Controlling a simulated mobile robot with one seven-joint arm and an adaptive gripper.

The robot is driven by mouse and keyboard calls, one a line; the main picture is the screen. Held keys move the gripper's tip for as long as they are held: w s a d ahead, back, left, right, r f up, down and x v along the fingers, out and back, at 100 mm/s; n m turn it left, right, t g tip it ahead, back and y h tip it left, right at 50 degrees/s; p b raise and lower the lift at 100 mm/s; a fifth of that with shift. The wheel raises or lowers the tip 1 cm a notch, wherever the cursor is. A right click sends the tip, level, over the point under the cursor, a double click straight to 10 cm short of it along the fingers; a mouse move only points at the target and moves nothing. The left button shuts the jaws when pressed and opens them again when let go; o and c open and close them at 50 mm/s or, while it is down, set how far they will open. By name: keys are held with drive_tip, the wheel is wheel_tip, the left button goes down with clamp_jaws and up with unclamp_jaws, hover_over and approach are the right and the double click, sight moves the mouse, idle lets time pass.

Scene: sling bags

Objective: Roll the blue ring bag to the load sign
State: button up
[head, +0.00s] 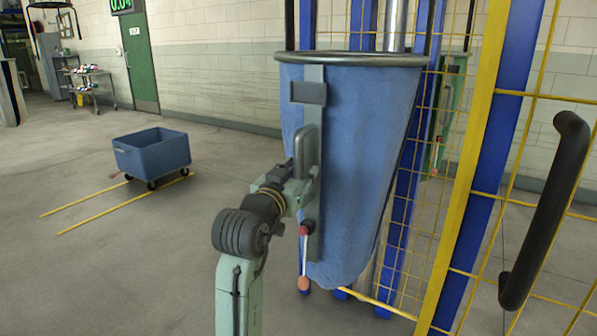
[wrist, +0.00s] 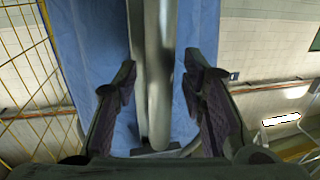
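The blue ring bag (head: 365,150) hangs open-topped from a dark metal ring, tall and narrowing downward. A grey vertical bar (head: 314,85) with a dark plate runs down its near side. My gripper (head: 306,155) is at this bar, at about the bag's mid-height. In the wrist view the fingers of my gripper (wrist: 164,110) stand open, one on each side of the grey bar (wrist: 152,70), with blue cloth showing in the gaps. A short handle with red and orange ends hangs below my gripper. No sign readable as a load sign shows.
Blue posts and yellow mesh (head: 470,160) stand close on the right, with a black handle (head: 545,210). A blue wheeled cart (head: 152,155) stands at left by yellow floor lines. Open floor lies between. A green door (head: 140,62) is in the back wall.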

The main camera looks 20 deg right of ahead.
drive_tip(key=shift+c, duration=0.5)
clamp_jaws()
idle(0.3)
